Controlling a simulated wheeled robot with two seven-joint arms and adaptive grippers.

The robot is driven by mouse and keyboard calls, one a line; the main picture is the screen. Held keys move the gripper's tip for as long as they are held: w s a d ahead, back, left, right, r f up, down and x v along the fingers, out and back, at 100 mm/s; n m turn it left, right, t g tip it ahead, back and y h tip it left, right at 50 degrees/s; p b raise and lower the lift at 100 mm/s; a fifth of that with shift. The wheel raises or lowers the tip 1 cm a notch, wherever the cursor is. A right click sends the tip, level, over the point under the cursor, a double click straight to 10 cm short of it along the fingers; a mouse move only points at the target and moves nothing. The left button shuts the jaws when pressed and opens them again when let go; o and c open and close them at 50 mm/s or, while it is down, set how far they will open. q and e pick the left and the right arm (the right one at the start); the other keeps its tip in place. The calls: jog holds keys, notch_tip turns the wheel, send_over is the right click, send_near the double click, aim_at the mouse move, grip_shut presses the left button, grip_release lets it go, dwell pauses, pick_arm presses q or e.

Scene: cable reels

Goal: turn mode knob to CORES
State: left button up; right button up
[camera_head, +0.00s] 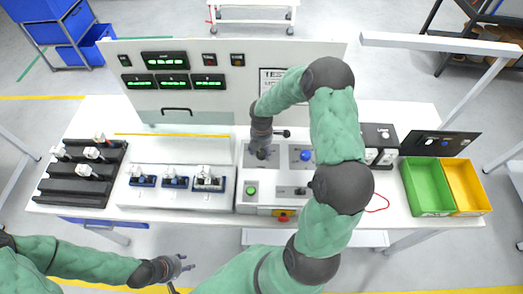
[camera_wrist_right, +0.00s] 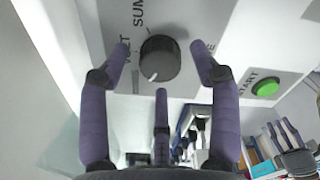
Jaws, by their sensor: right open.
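A round black knob (camera_wrist_right: 160,58) stands on a light panel in the right wrist view. The white mark on its rim points to the lower left of that picture. Lettering "SUM" and "VOLT" shows beside it, partly hidden; I cannot read CORES. My right gripper (camera_wrist_right: 162,50) is open, its fingers spread on both sides of the knob and below it, with no clear contact. In the head view my right gripper (camera_head: 262,140) is over the left part of the control panel (camera_head: 280,178) and covers the knob. My left gripper (camera_head: 178,267) is empty, fingers apart, in front of the table.
A green START button (camera_wrist_right: 266,88) is near the knob; it also shows in the head view (camera_head: 251,191). A blue knob (camera_head: 306,155) is to the right on the panel. Connector fixtures (camera_head: 175,181) stand left, green (camera_head: 418,208) and yellow (camera_head: 474,208) bins right.

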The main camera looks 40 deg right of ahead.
aim_at(261, 152)
notch_tip(261, 152, up, 11)
jog(key=shift+r, duration=0.15)
dwell(0.8)
